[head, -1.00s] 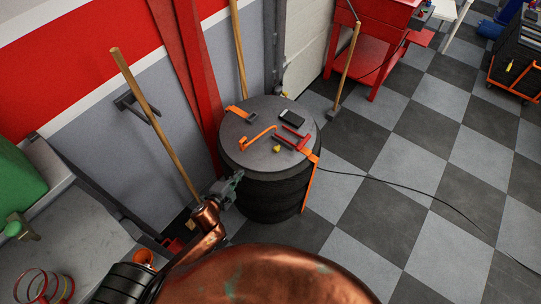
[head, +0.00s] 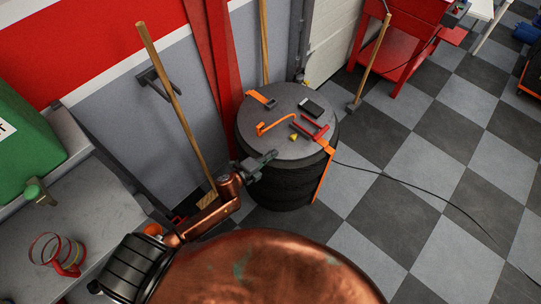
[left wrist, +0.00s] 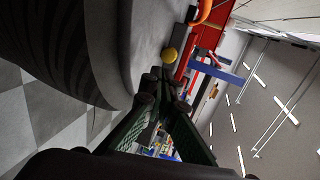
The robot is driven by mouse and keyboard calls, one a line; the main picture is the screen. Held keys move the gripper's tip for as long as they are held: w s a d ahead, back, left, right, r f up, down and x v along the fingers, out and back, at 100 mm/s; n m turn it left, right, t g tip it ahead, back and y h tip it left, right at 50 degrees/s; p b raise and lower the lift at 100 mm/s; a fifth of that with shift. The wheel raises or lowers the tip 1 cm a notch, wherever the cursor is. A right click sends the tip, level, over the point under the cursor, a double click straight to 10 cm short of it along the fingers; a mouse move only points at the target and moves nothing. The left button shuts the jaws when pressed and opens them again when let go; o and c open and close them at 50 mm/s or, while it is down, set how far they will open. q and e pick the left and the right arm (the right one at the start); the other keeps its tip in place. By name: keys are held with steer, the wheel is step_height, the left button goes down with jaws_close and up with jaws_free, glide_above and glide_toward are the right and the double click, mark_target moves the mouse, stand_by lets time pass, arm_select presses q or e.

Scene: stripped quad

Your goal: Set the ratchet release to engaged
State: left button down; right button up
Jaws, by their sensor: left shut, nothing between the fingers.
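A stack of black tires with a grey round top (head: 262,122) stands ahead, with an orange strap (head: 325,170) down its right side. On the top, a red ratchet (head: 314,130) sits at the right where the strap comes over the rim. A small yellow piece (head: 293,137) lies beside it, and in the left wrist view the yellow piece (left wrist: 169,55) shows just beyond my fingertips. My left gripper (head: 272,156) is shut and empty, at the near left rim of the top, apart from the ratchet. The ratchet's release position is too small to tell. My right gripper is out of view.
A loose orange strap end (head: 272,126) and a dark flat device (head: 311,107) lie on the top. A broom (head: 176,105) leans left of the stack, near my left arm. A grey bench (head: 95,215) is at the left. A black cable (head: 420,195) crosses the open checkered floor.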

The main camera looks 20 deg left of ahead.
mark_target(292, 139)
arm_select(q)
steer(key=x, duration=0.3)
steer(key=b+x, duration=0.1)
steer(key=x, duration=0.5)
steer(key=shift+r, duration=0.35)
steer(key=shift+w+d, duration=0.2)
steer(key=shift+w, duration=0.25)
steer(key=shift+w+d+b, duration=0.15)
steer(key=shift+w+b, duration=0.05)
steer(key=shift+w, duration=0.3)
steer(key=shift+w+d+b, duration=0.2)
steer(key=shift+w, duration=0.3)
steer(key=shift+s, duration=0.1)
steer(key=shift+s+a, duration=0.15)
steer(key=shift+s, duration=0.15)
steer(key=p+v, duration=0.1)
steer(key=v, duration=0.3)
steer(key=p+v, duration=0.1)
steer(key=v, duration=0.3)
steer(key=p+v, duration=0.1)
steer(key=v, duration=0.3)
steer(key=shift+s+a+f, duration=0.1)
steer(key=shift+s+f, duration=0.15)
steer(key=shift+s, duration=0.1)
steer(key=shift+s+a+r, duration=0.1)
steer(key=shift+s+a, duration=0.05)
steer(key=shift+s, duration=0.15)
